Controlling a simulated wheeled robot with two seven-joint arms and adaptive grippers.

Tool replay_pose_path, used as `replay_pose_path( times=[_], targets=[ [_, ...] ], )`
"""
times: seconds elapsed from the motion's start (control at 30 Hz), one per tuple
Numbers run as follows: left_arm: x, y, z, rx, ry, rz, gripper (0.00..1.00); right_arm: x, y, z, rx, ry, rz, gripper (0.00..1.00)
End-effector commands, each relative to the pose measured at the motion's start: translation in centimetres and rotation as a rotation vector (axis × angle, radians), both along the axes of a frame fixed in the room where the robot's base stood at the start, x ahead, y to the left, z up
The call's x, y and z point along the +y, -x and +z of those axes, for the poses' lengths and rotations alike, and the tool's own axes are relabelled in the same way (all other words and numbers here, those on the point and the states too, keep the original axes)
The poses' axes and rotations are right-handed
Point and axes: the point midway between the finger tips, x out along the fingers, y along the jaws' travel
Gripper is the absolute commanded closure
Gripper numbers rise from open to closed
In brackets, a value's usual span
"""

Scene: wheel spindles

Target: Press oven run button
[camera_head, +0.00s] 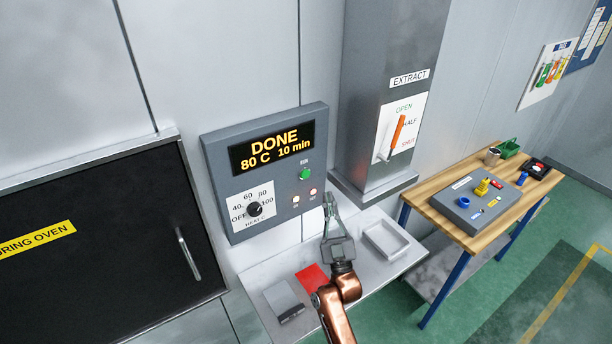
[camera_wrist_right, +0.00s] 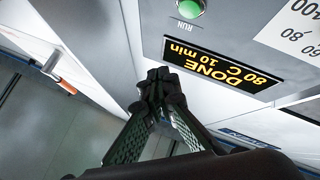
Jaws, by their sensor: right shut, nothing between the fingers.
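The oven's grey control panel (camera_head: 226,165) is on the wall right of the curing oven door. Its display (camera_head: 272,147) reads "DONE 80 C 10 min" and also shows in the right wrist view (camera_wrist_right: 215,62). The green run button (camera_head: 305,174) sits below the display under a "RUN" label. It also shows at the top of the right wrist view (camera_wrist_right: 189,8). My right gripper (camera_head: 329,197) is shut and empty, below and right of the button and apart from it. Its shut fingertips (camera_wrist_right: 160,82) show in the wrist view. My left gripper is out of view.
The heat dial (camera_head: 254,209) and two small lit buttons (camera_head: 312,192) share the panel. The extract duct (camera_head: 362,140) with an orange lever (camera_head: 397,135) stands right. A shelf below holds a tray (camera_head: 386,240) and a red card (camera_head: 312,279). A wooden-topped table (camera_head: 470,240) stands farther right.

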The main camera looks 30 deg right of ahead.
Motion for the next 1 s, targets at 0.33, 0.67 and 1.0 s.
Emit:
replay_pose_path(
  times=[0.33, 0.67, 1.0],
  targets=[
    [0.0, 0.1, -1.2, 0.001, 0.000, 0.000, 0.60, 0.3, -3.7, -0.1, -0.001, 0.000, 0.001, 1.00],
    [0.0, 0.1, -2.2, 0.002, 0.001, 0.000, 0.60, 0.6, -7.6, -0.1, 0.000, 0.001, -0.001, 1.00],
    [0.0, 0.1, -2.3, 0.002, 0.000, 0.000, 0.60, 0.7, -8.7, 0.0, 0.001, 0.000, 0.000, 1.00]
  ],
)
